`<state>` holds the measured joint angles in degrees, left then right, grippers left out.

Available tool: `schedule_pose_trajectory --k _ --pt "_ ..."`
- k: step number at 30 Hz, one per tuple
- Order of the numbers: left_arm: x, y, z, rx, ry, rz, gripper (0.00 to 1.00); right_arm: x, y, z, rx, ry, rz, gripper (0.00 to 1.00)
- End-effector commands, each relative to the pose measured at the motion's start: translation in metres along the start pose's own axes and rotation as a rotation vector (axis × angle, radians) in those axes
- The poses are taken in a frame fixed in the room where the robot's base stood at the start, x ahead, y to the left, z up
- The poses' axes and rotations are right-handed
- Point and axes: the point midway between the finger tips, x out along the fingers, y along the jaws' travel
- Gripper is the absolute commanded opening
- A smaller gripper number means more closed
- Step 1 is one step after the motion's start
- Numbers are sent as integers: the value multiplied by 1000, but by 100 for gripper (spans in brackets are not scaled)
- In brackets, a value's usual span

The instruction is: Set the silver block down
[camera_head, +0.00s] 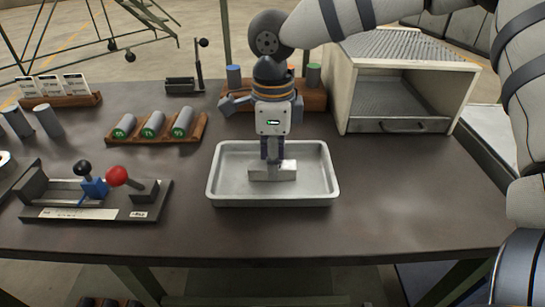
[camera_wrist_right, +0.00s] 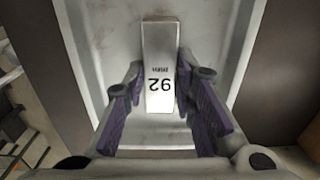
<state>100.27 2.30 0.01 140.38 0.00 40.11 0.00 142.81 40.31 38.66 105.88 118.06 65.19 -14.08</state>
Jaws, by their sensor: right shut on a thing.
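The silver block (camera_head: 285,173) is a pale metal bar over the tray's floor in the head view. I cannot tell whether its underside touches the floor. It also shows in the right wrist view (camera_wrist_right: 160,55), with black digits on its face. My right gripper (camera_head: 272,158) points down into the tray and is shut on the block, its purple-padded fingers (camera_wrist_right: 165,112) on either side of it. The grey metal tray (camera_head: 273,200) stands near the front of the dark table. My left gripper is not in view.
A rack of green-marked cylinders (camera_head: 153,136) stands left of the tray. A lever fixture with a red ball knob (camera_head: 117,176) sits at the front left. An open furnace box (camera_head: 398,85) stands at the back right. The table right of the tray is clear.

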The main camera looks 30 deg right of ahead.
Motion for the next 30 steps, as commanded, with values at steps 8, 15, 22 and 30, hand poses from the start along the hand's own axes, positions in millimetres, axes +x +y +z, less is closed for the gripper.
schedule_pose_trajectory --k 8,15,22,30 --pt "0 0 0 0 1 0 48 0 0 0 0 0 -1 45" --pt "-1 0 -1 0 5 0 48 -17 -1 1 0 -3 -5 45" --pt "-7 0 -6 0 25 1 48 -81 -1 1 2 -5 -7 45" --pt "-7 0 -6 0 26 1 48 -121 0 0 0 0 1 45"
